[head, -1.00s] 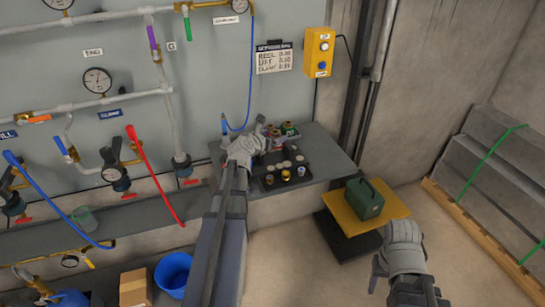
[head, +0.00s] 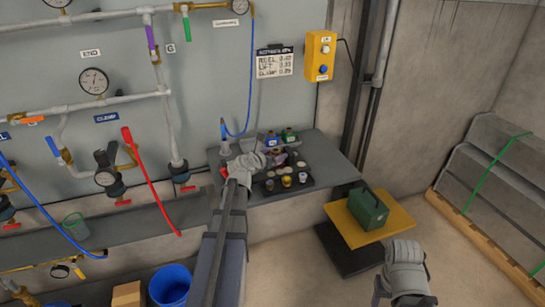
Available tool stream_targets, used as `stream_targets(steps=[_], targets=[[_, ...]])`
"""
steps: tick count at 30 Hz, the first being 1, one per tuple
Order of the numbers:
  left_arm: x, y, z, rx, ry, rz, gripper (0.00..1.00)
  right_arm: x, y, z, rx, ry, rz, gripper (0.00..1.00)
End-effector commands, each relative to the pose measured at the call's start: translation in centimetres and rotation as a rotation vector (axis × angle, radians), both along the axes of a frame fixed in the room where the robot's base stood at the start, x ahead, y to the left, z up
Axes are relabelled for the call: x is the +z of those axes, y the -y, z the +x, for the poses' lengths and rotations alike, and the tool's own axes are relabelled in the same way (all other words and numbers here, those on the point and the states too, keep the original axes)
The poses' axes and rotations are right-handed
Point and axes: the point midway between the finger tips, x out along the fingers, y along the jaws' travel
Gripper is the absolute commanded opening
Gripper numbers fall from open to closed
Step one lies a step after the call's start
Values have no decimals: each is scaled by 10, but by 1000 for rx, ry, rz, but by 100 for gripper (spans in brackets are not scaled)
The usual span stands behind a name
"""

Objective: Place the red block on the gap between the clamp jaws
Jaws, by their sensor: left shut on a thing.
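My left gripper (head: 243,166) is over the left part of the grey bench (head: 325,160), beside a dark tray (head: 290,187). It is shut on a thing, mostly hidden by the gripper. A small red patch, which looks like the red block (head: 223,171), shows at the gripper's left edge. I cannot make out the clamp jaws or their gap. My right gripper (head: 404,258) hangs in front of the yellow-topped stand at lower right; its fingers are too unclear to tell open from shut.
Several small pots and pale discs sit at the tray. A green case (head: 368,210) stands on the yellow-topped stand (head: 390,226). A blue bucket (head: 170,286) stands below. Bare bench shows right of the tray.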

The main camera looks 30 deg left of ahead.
Motion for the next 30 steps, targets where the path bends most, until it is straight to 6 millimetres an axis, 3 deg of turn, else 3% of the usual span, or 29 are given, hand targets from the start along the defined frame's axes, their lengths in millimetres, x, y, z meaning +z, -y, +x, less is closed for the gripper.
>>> stream_targets(steps=[4, 5, 7, 17, 30], targets=[[-4, 0, 0, 0, 1, 0, 12, -5, 0, 0, 0, 0, 0, 56], [-3, 0, 0, 0, 0, 0, 91, -3, 0, 0, 0, 0, 0, 56], [-3, 0, 0, 0, 0, 0, 98, -3, 0, 0, 0, 0, 0, 56], [2, 0, 0, 0, 0, 0, 100, 2, 0, 0, 0, 0, 0, 56], [35, 7, -79, 2, 0, 0, 100, 35, 0, 0, 0, 0, 0, 56]])
